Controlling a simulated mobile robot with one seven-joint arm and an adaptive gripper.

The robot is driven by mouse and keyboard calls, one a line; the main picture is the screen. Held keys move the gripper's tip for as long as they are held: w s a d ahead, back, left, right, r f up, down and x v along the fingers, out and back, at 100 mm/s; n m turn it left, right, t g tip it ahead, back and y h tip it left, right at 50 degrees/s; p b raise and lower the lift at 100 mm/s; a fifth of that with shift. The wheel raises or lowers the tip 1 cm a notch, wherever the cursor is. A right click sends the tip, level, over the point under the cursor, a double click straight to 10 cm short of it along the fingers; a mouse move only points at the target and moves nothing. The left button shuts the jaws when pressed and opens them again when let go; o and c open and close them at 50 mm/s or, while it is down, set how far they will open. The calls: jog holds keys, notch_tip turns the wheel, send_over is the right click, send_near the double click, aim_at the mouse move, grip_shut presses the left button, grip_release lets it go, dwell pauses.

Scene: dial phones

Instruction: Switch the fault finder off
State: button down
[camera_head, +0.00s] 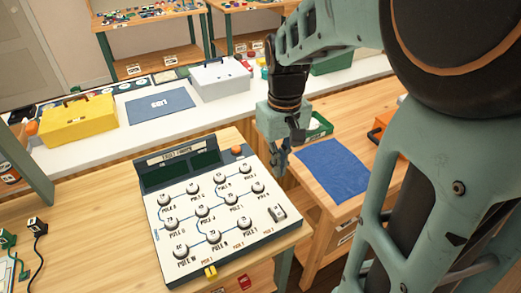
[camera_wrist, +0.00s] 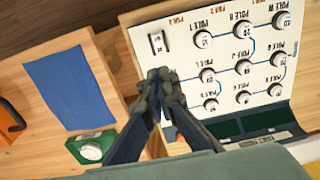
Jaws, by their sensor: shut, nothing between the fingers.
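The fault finder (camera_head: 213,215) is a cream panel with several round white knobs joined by blue lines, lying on the wooden bench. It also shows upside down in the wrist view (camera_wrist: 222,58). Two dark display windows and an orange button (camera_head: 237,151) are along the back. My gripper (camera_head: 281,168) is shut and empty, above the gap beside the panel's right edge. Its fingertips (camera_wrist: 158,76) appear near the panel edge in the wrist view.
A yellow case (camera_head: 78,120) and a white case (camera_head: 220,78) stand on the white counter behind.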

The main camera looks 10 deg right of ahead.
aim_at(279, 212)
notch_tip(279, 212, down, 14)
jog(key=shift+w+b, duration=0.1)
jog(key=shift+b, duration=0.25)
dwell(0.4)
jog(key=shift+f, duration=0.1)
jog(key=shift+w+f+g+p, duration=0.15)
jog(key=shift+f+g+p, duration=0.1)
jog(key=shift+g+p, duration=0.3)
jog(key=shift+s+d+r, duration=0.2)
jog(key=shift+s, duration=0.55)
jog(key=shift+r, duration=0.1)
